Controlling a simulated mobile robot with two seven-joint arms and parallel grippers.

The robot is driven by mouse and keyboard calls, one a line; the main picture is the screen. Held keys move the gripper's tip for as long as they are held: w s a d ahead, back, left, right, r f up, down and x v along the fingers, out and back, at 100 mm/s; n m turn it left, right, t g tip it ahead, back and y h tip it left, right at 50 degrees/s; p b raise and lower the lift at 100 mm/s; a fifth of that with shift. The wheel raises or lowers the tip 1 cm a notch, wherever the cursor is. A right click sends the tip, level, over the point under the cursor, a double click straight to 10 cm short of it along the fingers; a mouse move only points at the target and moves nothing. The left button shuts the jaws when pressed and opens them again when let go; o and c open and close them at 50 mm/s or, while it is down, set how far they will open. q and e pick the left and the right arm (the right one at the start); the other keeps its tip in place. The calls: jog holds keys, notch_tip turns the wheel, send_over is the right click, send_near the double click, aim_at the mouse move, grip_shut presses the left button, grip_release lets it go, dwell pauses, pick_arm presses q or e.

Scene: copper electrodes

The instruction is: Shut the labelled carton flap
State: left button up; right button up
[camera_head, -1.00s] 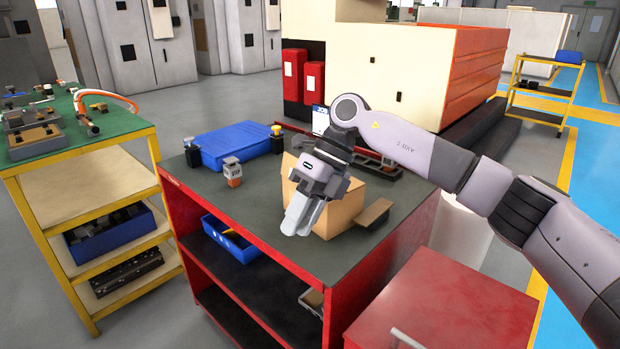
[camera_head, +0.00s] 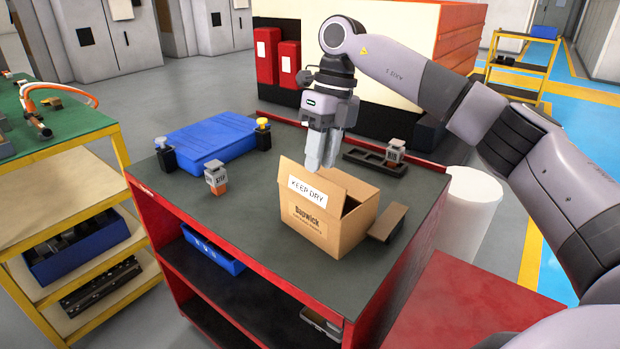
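The cardboard carton (camera_head: 325,229) stands open on the dark top of the red workbench. Its flap labelled "KEEP DRY" (camera_head: 307,190) stands up, tilted, along the carton's near-left edge, with dark printing on the wall below. My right gripper (camera_head: 321,165) points down just behind the flap's top edge, above the carton. Its fingers are side by side with no clear gap and nothing between them. I cannot tell whether the fingertips touch the flap. The carton's inside is mostly hidden. My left gripper is not in view.
A brown slab (camera_head: 388,222) lies close to the carton's right side. A dark rack (camera_head: 370,160) is behind it. The bench top in front of the block is clear.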

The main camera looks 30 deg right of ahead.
aim_at(319, 175)
jog(key=x, duration=0.6)
jog(key=shift+s, duration=0.15)
grip_shut()
